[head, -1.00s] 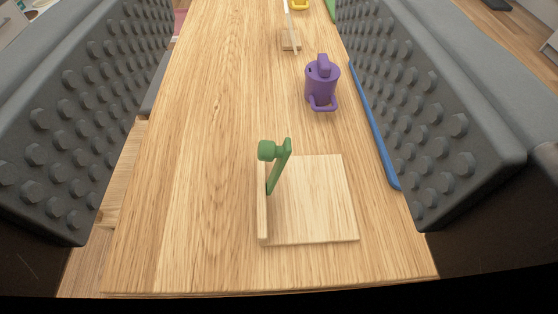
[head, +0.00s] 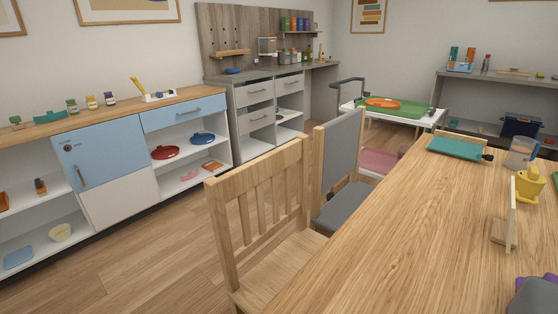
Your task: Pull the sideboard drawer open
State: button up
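The sideboard (head: 120,112) stands along the left wall, with a wooden top, white body and open shelves. Its light blue drawer (head: 160,119) sits under the top at the right end and looks shut, with a bar handle (head: 188,111) on its front. To the left of the drawer is a blue sliding-type or hinged door panel (head: 105,148) with a lock and an upright handle; I cannot tell which. My gripper is out of view, so its opening is hidden. The sideboard is some distance away across the floor.
A wooden chair (head: 255,195) and a grey chair (head: 343,165) stand beside the wooden table (head: 400,235) at right. Bare floor (head: 165,235) lies before the sideboard. A grey workbench (head: 245,95) with drawers adjoins its right.

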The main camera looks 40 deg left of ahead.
aim_at(155, 120)
jog(key=u, duration=1.85)
jog(key=i+j, duration=0.3)
jog(key=j, duration=0.15)
jog(key=i+j, duration=0.95)
jog(key=i, duration=0.15)
jog(key=i+j, duration=0.65)
jog(key=i, duration=0.15)
jog(key=i+l, duration=0.2)
jog(key=i, duration=0.25)
jog(key=i+l, duration=0.25)
jog(key=i, duration=0.15)
jog(key=i+l, duration=0.2)
jog(key=i, duration=0.25)
jog(key=i+l, duration=0.1)
jog(key=l, duration=0.2)
jog(key=i+l, duration=0.1)
jog(key=l, duration=0.25)
jog(key=i+l, duration=0.15)
jog(key=l, duration=0.15)
jog(key=i+l, duration=0.1)
jog(key=l, duration=0.25)
